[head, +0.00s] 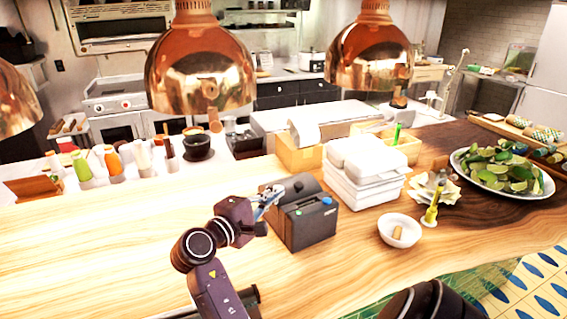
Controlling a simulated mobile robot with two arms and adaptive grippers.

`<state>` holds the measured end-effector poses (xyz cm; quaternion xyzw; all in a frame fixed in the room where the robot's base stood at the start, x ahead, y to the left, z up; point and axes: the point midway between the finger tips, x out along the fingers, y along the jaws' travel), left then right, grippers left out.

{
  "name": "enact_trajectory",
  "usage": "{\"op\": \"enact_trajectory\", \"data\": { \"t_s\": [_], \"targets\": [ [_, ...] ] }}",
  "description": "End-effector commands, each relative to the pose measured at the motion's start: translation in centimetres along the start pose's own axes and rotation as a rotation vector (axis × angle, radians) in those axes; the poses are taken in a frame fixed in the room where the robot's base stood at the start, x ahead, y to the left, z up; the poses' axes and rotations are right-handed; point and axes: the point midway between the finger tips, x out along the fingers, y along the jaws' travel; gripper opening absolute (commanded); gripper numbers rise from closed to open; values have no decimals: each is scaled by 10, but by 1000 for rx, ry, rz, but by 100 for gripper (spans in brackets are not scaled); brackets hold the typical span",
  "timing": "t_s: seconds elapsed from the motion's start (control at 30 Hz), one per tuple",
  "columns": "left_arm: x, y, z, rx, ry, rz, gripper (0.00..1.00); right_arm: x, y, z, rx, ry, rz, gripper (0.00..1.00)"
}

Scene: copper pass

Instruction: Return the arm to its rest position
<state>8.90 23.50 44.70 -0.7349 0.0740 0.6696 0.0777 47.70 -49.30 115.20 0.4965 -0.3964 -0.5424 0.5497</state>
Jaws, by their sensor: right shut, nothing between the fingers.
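My right arm reaches up from the bottom of the head view, over the wooden counter (120,236). My right gripper (268,203) is at its end, shut and empty. It appears right at the left side of a small black receipt printer (308,226). I cannot tell whether it touches the printer. My left gripper is out of view.
Stacked white containers (362,180), a small white bowl (399,232) and a platter of limes (500,172) stand to the right. Copper lamps (203,68) hang above the counter. Sauce bottles (113,160) stand at the back left. The counter's left front is clear.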

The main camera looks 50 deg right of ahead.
Motion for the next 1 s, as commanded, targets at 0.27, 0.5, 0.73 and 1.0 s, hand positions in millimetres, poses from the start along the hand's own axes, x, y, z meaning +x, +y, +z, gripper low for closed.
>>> {"op": "enact_trajectory", "data": {
  "t_s": [0.27,0.5,0.73,1.0],
  "targets": [
    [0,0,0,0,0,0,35,-19,0,-1,-1,2,0,0],
    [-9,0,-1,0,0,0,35,-20,9,0,0,3,1,0],
    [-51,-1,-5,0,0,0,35,-24,50,8,-1,3,1,0],
    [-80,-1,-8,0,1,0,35,-27,78,14,-1,3,1,0]
  ]
}}
